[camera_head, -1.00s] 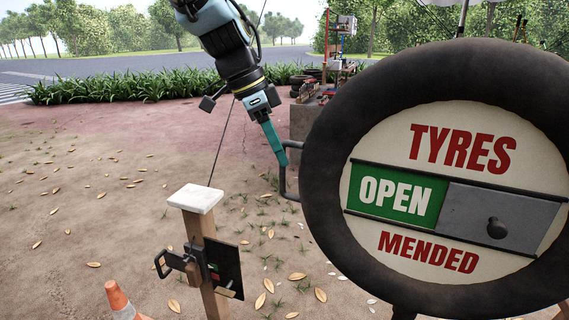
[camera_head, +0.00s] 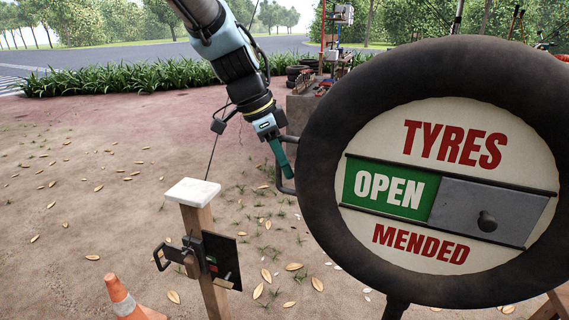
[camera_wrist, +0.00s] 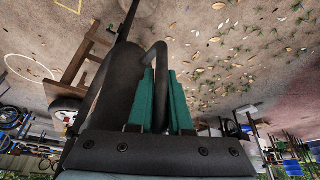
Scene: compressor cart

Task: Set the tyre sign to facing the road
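The tyre sign (camera_head: 332,110) is a black tyre around a cream disc reading "TYRES MENDED", with a green "OPEN" panel (camera_head: 390,189) and a grey slide with a dark knob (camera_head: 487,221). Its face is toward the head camera, slightly angled. A dark bent handle (camera_head: 283,187) sticks out from its left rim. My gripper (camera_head: 284,166) is at this handle, pointing down. In the wrist view the handle (camera_wrist: 158,55) runs between my two teal fingers (camera_wrist: 161,72), with little room either side. I cannot tell whether they press on it.
A wooden post (camera_head: 197,225) with a white cap and a black latch box (camera_head: 222,258) stands left of the sign. An orange cone (camera_head: 122,298) is at bottom left. The road (camera_head: 130,63) lies behind a grass hedge (camera_head: 120,80). Open ground is at left.

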